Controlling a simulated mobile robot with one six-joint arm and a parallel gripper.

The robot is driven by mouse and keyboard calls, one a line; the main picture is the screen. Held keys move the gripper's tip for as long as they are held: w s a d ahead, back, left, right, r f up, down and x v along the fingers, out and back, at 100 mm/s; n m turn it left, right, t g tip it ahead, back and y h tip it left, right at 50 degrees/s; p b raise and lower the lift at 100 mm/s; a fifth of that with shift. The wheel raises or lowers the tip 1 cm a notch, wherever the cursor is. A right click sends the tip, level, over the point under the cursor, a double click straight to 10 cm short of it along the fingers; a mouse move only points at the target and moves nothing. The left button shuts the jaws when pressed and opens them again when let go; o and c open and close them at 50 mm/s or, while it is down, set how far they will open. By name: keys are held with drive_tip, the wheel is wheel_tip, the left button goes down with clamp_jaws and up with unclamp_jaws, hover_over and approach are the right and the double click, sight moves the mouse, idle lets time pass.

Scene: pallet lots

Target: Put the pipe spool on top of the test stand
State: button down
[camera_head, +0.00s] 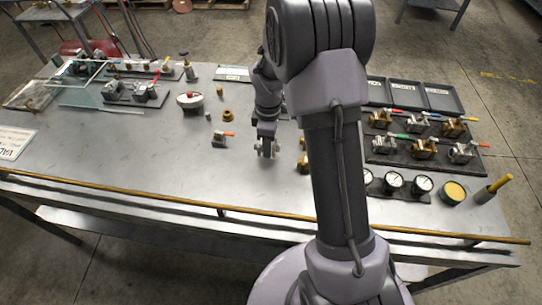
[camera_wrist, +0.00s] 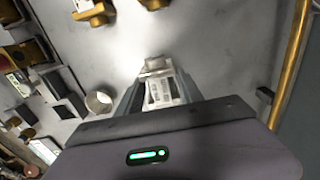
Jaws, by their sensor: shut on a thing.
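My gripper (camera_head: 267,141) points down over the middle of the metal bench and is shut on a small silver piece (camera_head: 275,150), which looks like the pipe spool. I cannot surely pick out the test stand. A round white-topped fixture with a red centre (camera_head: 190,99) stands to the left, apart from my gripper.
The bench (camera_head: 130,160) is clear at front left. Valve racks (camera_head: 425,148), gauges (camera_head: 393,181) and black trays (camera_head: 430,95) fill the right. A brass rail (camera_head: 150,192) runs along the front edge.

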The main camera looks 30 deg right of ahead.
drive_tip(key=shift+s+f, duration=0.1)
drive_tip(key=shift+s, duration=0.35)
drive_tip(key=f, duration=0.1)
drive_tip(key=f+b, duration=0.2)
drive_tip(key=shift+s+f, duration=0.1)
drive_tip(key=shift+s, duration=0.15)
drive_tip(key=shift+w+d+f, duration=0.1)
drive_tip(key=shift+f, duration=0.2)
drive_tip(key=shift+r, duration=0.2)
drive_tip(key=shift+f, duration=0.1)
drive_tip(key=c, duration=0.8)
unclamp_jaws()
drive_tip(key=shift+f, duration=0.1)
drive_tip(key=shift+o, duration=0.2)
